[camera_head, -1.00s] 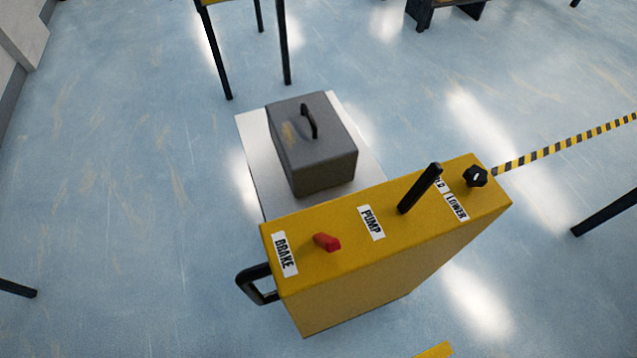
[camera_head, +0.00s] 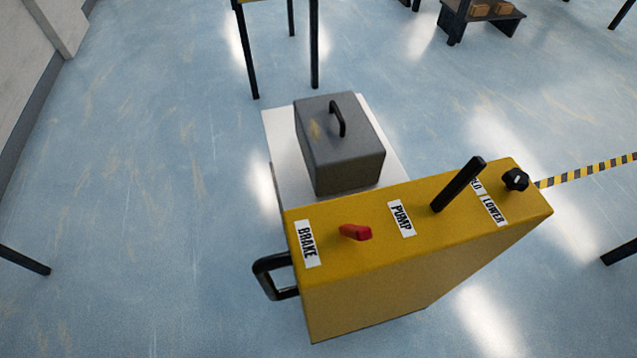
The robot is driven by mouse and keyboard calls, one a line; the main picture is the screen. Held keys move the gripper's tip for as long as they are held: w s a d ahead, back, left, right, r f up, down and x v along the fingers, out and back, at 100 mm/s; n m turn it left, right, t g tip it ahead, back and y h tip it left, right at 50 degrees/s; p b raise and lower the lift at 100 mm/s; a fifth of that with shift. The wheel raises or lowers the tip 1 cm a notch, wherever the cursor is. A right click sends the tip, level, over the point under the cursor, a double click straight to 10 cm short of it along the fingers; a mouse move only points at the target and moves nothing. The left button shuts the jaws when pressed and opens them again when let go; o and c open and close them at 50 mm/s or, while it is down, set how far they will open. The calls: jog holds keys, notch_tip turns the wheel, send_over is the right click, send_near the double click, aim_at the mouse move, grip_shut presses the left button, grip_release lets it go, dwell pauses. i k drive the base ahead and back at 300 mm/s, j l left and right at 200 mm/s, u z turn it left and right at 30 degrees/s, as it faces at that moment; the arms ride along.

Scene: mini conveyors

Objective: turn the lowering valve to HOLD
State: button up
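The lowering valve (camera_head: 515,180) is a black lobed knob with a light mark, at the far right end of the yellow console top. Beside it is a white label (camera_head: 488,205) reading LOWER, with the other word partly hidden behind the black pump lever (camera_head: 458,184). I cannot tell which word the knob points to. The yellow console (camera_head: 400,262) also carries a red brake lever (camera_head: 355,232) by the BRAKE label and a PUMP label (camera_head: 401,218). My gripper is not in view.
A grey box with a black handle (camera_head: 340,145) sits on the pale platform (camera_head: 283,155) behind the console. A black handle loop (camera_head: 272,277) sticks out at the console's left. Striped floor tape (camera_head: 590,170) runs right. Table legs stand at the back.

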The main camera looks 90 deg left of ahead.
aim_at(515, 179)
jog(key=k+u, duration=0.25)
jog(key=u, duration=0.25)
jog(key=k+j+u, duration=0.15)
jog(key=u, duration=0.3)
jog(key=k+j+u, duration=0.2)
jog(key=u, duration=0.3)
jog(key=i+j, duration=0.3)
jog(key=i, duration=0.25)
jog(key=i+j, duration=0.3)
jog(key=i, duration=0.2)
